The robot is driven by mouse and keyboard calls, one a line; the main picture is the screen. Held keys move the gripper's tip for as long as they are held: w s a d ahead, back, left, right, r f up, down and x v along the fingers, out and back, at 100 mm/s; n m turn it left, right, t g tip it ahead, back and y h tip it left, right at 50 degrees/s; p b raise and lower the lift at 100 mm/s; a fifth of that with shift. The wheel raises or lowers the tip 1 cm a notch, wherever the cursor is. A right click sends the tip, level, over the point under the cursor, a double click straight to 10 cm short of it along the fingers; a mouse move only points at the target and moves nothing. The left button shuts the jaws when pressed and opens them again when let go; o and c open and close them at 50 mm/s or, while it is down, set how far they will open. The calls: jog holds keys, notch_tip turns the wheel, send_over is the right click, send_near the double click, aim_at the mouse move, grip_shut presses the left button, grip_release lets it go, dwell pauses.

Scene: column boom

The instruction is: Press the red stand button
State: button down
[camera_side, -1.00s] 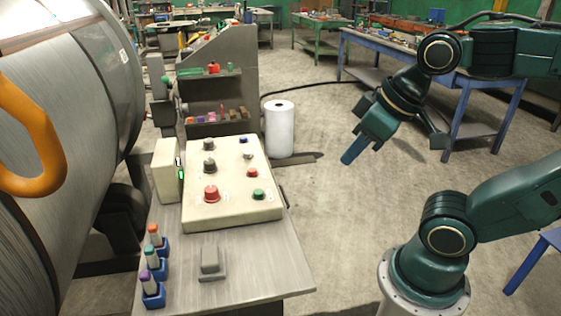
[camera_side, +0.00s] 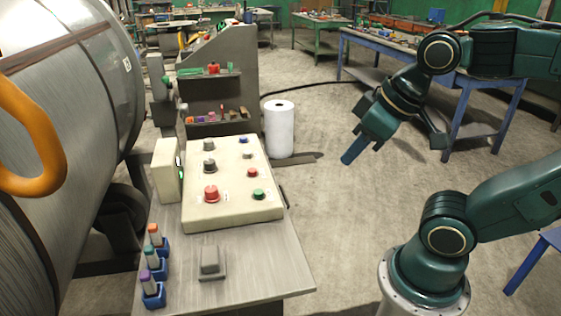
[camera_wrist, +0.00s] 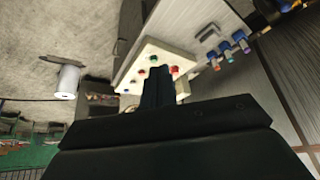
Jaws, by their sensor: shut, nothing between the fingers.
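A cream control box lies on the grey stand (camera_side: 255,277), its button panel (camera_side: 232,205) facing up. A large red mushroom button (camera_side: 211,193) sits at its near left; it also shows in the wrist view (camera_wrist: 174,69). A smaller red button (camera_side: 252,172) and a green button (camera_side: 258,194) are to its right. My gripper (camera_side: 347,159) is shut and empty, in the air right of the box, well apart from it in the side view. In the wrist view my fingers (camera_wrist: 157,88) overlap part of the panel.
Several coloured markers stand in blue holders (camera_side: 152,292) at the stand's left edge, near a grey block (camera_side: 210,262). A large metal drum (camera_side: 60,110) is at left. A white roll (camera_side: 279,130) stands behind the box. The floor between box and arm is clear.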

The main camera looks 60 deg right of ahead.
jog(key=m+t+h, duration=0.1)
jog(key=m+t, duration=0.2)
jog(key=m, duration=0.8)
send_over(255, 171)
notch_tip(255, 171, down, 9)
jog(key=shift+w+f, duration=0.1)
jog(key=shift+f, duration=0.05)
jog(key=shift+f, duration=4.3)
